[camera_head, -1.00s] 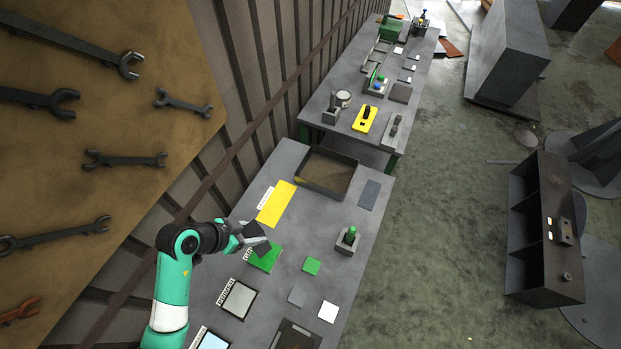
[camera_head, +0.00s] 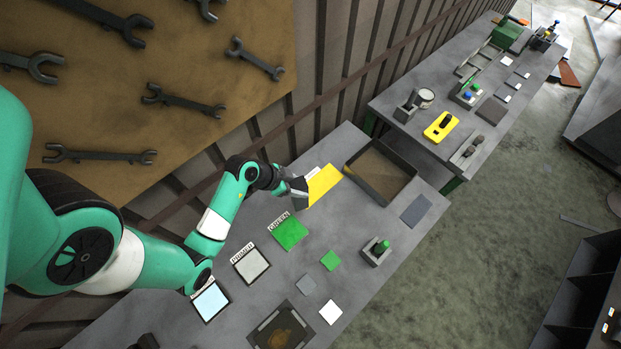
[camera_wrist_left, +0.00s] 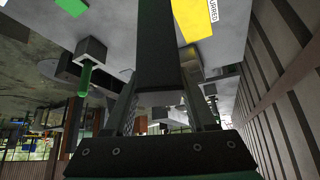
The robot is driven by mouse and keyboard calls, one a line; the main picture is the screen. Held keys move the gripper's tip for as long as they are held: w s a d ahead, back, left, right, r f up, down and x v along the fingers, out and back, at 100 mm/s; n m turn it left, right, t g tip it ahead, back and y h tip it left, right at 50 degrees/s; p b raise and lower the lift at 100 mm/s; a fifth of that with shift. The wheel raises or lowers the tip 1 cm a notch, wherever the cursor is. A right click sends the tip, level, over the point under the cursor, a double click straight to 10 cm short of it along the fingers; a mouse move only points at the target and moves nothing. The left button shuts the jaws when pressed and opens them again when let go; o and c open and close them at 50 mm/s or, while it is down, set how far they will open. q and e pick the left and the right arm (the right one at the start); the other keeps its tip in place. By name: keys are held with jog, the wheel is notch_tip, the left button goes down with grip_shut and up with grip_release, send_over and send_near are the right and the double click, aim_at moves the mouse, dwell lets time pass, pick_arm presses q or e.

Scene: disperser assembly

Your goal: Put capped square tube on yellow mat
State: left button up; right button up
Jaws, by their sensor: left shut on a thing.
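My left gripper (camera_head: 284,187) is shut on a dark grey square tube (camera_head: 298,192), held beside the near left edge of the yellow mat (camera_head: 324,186). In the left wrist view the tube (camera_wrist_left: 158,60) stands between the fingers as a dark column, and I cannot make out its cap. The yellow mat (camera_wrist_left: 192,18) lies to the tube's upper right there, with a white label. In the head view the tube hides part of the mat's edge, and I cannot tell whether they touch. My right gripper is not in view.
A shallow open tray (camera_head: 380,172) stands just beyond the mat. A green mat (camera_head: 290,233), a primer mat (camera_head: 250,265) and a block with a green cylinder (camera_head: 376,251) are nearer. A wall with wrenches (camera_head: 185,103) runs along the left.

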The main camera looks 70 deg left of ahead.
pick_arm(q)
jog(key=w+a+f+b, duration=0.4)
jog(key=a+f, duration=0.3)
jog(key=f, duration=0.3)
jog(key=shift+w+f, duration=0.3)
jog(key=shift+w, duration=0.4)
jog(key=shift+f, duration=0.15)
jog(key=o, duration=1.4)
jog(key=shift+c, duration=0.2)
